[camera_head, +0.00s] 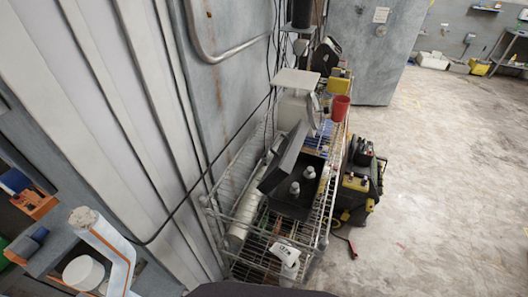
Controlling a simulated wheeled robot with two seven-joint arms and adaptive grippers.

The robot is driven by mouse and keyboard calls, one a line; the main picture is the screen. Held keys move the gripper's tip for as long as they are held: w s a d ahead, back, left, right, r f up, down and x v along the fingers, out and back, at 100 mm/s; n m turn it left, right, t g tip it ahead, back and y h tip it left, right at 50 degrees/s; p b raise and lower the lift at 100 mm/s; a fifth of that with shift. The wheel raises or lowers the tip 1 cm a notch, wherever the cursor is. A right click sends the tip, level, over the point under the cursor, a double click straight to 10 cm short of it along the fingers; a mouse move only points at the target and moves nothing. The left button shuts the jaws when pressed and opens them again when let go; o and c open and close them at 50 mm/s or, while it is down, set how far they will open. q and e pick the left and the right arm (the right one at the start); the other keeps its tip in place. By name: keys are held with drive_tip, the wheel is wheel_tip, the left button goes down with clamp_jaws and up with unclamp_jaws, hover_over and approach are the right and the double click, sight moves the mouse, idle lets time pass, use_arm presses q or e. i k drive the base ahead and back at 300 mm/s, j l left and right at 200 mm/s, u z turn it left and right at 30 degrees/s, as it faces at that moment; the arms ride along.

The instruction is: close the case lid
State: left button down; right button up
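A dark case (291,207) stands on top of a wire rack near the middle of the head view. Its dark lid (284,157) is raised and tilted up on the left, back side, so the case is open. Two small pale knob-like items (309,172) show in or on the case. Neither of my grippers is in view.
The wire rack (262,262) stands along a grey panelled wall. A red cup (340,108) and a white scale-like device (297,82) are behind the case. Yellow-black equipment (358,183) sits right of the rack. The concrete floor (440,190) on the right is mostly clear.

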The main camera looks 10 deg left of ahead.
sight(279, 167)
drive_tip(key=k+l+u, duration=0.1)
drive_tip(key=k+l, duration=0.3)
drive_tip(key=l, duration=0.15)
drive_tip(key=k+l, duration=0.45)
drive_tip(key=i+l+u, duration=0.05)
